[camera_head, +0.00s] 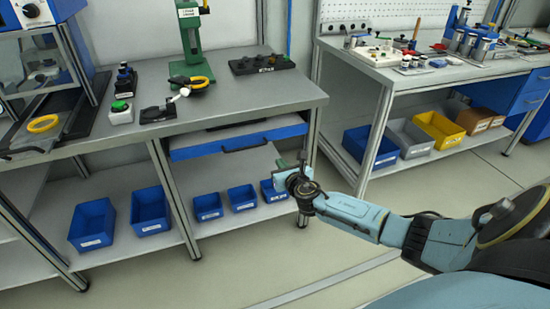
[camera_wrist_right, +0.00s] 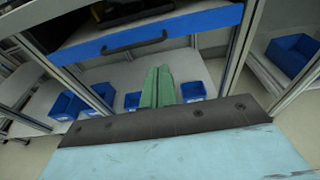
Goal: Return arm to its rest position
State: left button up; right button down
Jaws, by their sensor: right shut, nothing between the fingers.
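My right arm (camera_head: 355,214) comes in from the lower right of the head view. Its gripper (camera_head: 303,160) points away from me, in front of the workbench's right leg and blue drawer. In the right wrist view the green fingers of this gripper (camera_wrist_right: 159,75) lie together, shut and empty. Behind them are the lower shelf and its blue bins. The gripper appears apart from the bench. My left arm and left gripper do not show in either view.
A workbench (camera_head: 262,95) with a blue drawer (camera_head: 236,142) stands ahead. Blue bins (camera_head: 208,206) sit on its lower shelf. A second bench (camera_head: 372,73) with bins below stands at the right. Open floor (camera_head: 260,262) lies in front.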

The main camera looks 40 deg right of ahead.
jog(key=shift+s, duration=0.1)
